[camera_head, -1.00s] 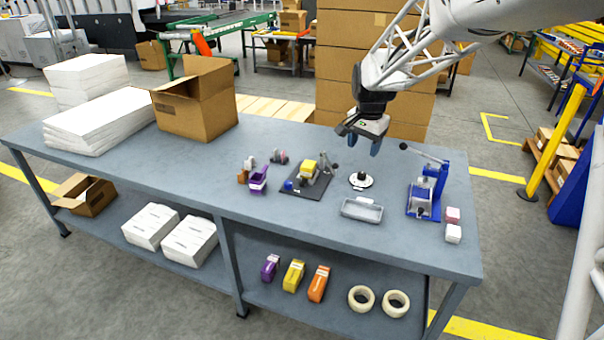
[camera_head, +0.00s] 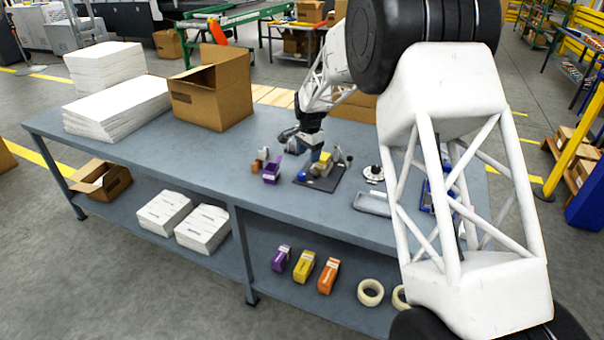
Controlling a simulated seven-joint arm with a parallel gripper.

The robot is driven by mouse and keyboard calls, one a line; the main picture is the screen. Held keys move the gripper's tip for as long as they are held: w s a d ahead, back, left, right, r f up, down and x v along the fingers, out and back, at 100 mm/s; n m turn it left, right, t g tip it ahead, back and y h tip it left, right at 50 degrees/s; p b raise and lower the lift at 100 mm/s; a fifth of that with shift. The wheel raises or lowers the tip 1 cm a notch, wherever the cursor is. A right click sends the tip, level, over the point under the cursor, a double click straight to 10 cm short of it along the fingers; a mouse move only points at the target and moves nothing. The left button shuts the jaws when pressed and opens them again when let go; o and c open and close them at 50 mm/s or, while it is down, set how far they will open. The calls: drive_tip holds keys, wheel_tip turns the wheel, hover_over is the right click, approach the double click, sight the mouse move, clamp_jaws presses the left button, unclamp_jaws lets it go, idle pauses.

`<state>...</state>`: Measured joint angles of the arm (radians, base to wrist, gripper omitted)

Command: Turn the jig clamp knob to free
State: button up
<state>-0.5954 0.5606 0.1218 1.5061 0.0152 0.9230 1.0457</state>
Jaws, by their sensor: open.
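The jig is a dark flat plate (camera_head: 327,188) in the middle of the table, with a yellow block (camera_head: 320,182) on it. A small blue round part (camera_head: 302,176) sits at its left edge, and grey parts (camera_head: 343,160) stand at its right. I cannot tell which of these is the clamp knob or how it is turned. My gripper (camera_head: 302,152) is open and empty, above the back left of the jig. No contact with the jig can be made out.
A purple holder (camera_head: 272,169) stands left of the jig. A round white disc with a black knob (camera_head: 374,173) and a grey tray (camera_head: 371,203) are at its right. My arm hides much of the table's right end. An open carton (camera_head: 210,103) stands back left.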

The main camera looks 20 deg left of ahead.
sight(302, 173)
drive_tip(key=shift+w+a+f, duration=0.1)
drive_tip(key=shift+a+f, duration=0.95)
drive_tip(key=shift+a, duration=0.2)
drive_tip(key=shift+a+f, duration=0.1)
drive_tip(key=shift+f, duration=3.8)
drive_tip(key=shift+c, duration=0.4)
drive_tip(key=c, duration=0.8)
